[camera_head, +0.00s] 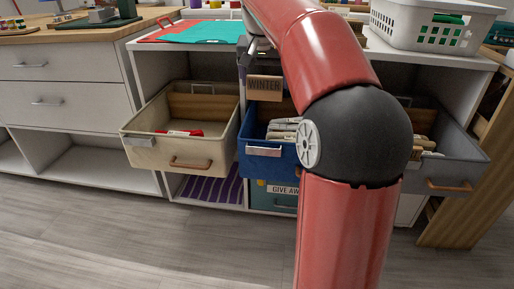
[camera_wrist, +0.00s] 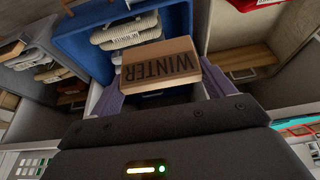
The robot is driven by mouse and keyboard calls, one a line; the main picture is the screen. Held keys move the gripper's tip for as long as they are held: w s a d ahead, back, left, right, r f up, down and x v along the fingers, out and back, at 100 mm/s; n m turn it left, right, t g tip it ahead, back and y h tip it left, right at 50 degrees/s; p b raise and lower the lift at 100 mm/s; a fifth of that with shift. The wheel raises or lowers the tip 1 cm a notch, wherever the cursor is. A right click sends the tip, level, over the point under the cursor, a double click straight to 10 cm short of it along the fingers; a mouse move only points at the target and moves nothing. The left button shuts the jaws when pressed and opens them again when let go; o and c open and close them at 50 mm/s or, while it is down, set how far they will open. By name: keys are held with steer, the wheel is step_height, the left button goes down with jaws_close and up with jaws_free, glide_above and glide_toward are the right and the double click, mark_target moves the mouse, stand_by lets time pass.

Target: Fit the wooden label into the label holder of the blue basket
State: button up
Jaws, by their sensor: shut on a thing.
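The wooden label (camera_head: 264,86), a small brown plate reading WINTER, hangs in the air above the front left of the blue basket (camera_head: 251,168). My gripper (camera_wrist: 161,84) is shut on it; in the wrist view the two fingers grip the label (camera_wrist: 160,66) at its sides and its lettering appears upside down. The pale metal label holder (camera_head: 263,151) is on the basket's front face, below the label and apart from it. The wrist view shows the blue basket (camera_wrist: 84,50) beyond the label; the holder cannot be made out there. My red arm hides the basket's right part.
The blue basket holds folded knitwear (camera_head: 284,128). A beige basket (camera_head: 170,150) is pulled out to the left, a grey basket (camera_head: 455,172) to the right. A white perforated crate (camera_head: 436,28) stands on top. The floor in front is clear.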

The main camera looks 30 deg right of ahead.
step_height(320, 180, down, 16)
steer(key=b, duration=0.4)
steer(key=shift+f, duration=0.2)
steer(key=shift+f, duration=0.1)
steer(key=o, duration=0.5)
steer(key=shift+f, duration=0.1)
steer(key=o, duration=0.4)
steer(key=shift+r, duration=0.25)
steer(key=p+v, duration=0.3)
steer(key=v, duration=0.9)
steer(key=s+a+f+n+y, duration=0.1)
steer(key=s+a+f+n, duration=0.1)
steer(key=s+a+f, duration=0.2)
steer(key=s+a+f+n+t, duration=0.1)
steer(key=s+a+f, duration=0.3)
steer(key=s, duration=0.7)
steer(key=s+a+f+n+y, duration=0.1)
steer(key=s+a+f+n, duration=0.2)
steer(key=s+f, duration=0.3)
steer(key=shift+s+a+f+n+t+y+b, duration=0.3)
steer(key=shift+s+a+f+n+t, duration=0.1)
steer(key=shift+s+a, duration=0.5)
